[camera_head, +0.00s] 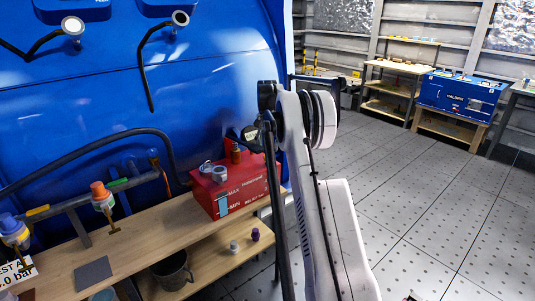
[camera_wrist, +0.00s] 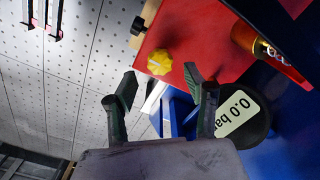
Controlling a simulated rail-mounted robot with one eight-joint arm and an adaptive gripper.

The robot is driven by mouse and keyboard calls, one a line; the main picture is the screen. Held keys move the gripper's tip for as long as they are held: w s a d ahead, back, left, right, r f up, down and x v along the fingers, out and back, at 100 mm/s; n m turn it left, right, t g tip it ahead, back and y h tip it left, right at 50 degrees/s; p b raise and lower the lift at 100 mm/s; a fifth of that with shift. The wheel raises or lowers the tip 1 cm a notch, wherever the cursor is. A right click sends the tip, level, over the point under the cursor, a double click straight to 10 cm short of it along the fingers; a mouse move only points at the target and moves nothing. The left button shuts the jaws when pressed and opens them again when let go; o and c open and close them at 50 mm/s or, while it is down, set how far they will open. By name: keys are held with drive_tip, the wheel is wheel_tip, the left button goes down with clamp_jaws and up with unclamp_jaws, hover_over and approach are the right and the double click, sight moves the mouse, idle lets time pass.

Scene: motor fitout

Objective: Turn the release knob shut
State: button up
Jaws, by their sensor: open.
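The yellow lobed knob (camera_wrist: 160,62) sits on the face of a red box (camera_wrist: 190,25) in the wrist view; I take it to be the release knob. My gripper (camera_wrist: 160,82) is open and empty. Its two dark fingers point toward the knob, with the knob just beyond and between the tips. I see no contact, and the exact gap cannot be told. In the head view the red box (camera_head: 228,195) stands on the wooden bench, and my arm hides its right side. The yellow knob does not show there.
A round black gauge (camera_wrist: 240,120) reading 0.0 bar is close to the right finger. A brass fitting (camera_wrist: 252,40) stands on the box. The wooden bench (camera_head: 135,240) carries pipes with an orange-capped valve (camera_head: 100,192). A blue tank wall (camera_head: 215,90) rises behind. Open floor (camera_head: 440,200) lies right.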

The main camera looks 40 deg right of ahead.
sight(267, 156)
wheel_tip(267, 156, up, 8)
drive_tip(key=shift+f, duration=0.2)
drive_tip(key=shift+a, duration=0.1)
idle(0.5)
drive_tip(key=s+a+r+n+t, duration=0.1)
drive_tip(key=s+a+r, duration=0.1)
drive_tip(key=a+r, duration=0.5)
drive_tip(key=s+a+r+n+t, duration=0.15)
drive_tip(key=a+r, duration=0.25)
drive_tip(key=a, duration=0.6)
drive_tip(key=s+a+r+n+h, duration=0.1)
drive_tip(key=s+a+r+n, duration=0.25)
drive_tip(key=s+a, duration=0.8)
drive_tip(key=s+a+f+n+t, duration=0.2)
drive_tip(key=s+a+t, duration=0.1)
drive_tip(key=s+a, duration=0.85)
drive_tip(key=s+a+f+n, duration=0.1)
drive_tip(key=s+a+f, duration=0.3)
drive_tip(key=s+f, duration=0.1)
drive_tip(key=s+a+f+n+t+y, duration=0.1)
drive_tip(key=s+a+f, duration=0.2)
drive_tip(key=s, duration=0.5)
drive_tip(key=shift+s+a+f+n, duration=0.25)
drive_tip(key=shift+a+f+n, duration=0.15)
drive_tip(key=shift+f, duration=0.45)
drive_tip(key=shift+t, duration=0.25)
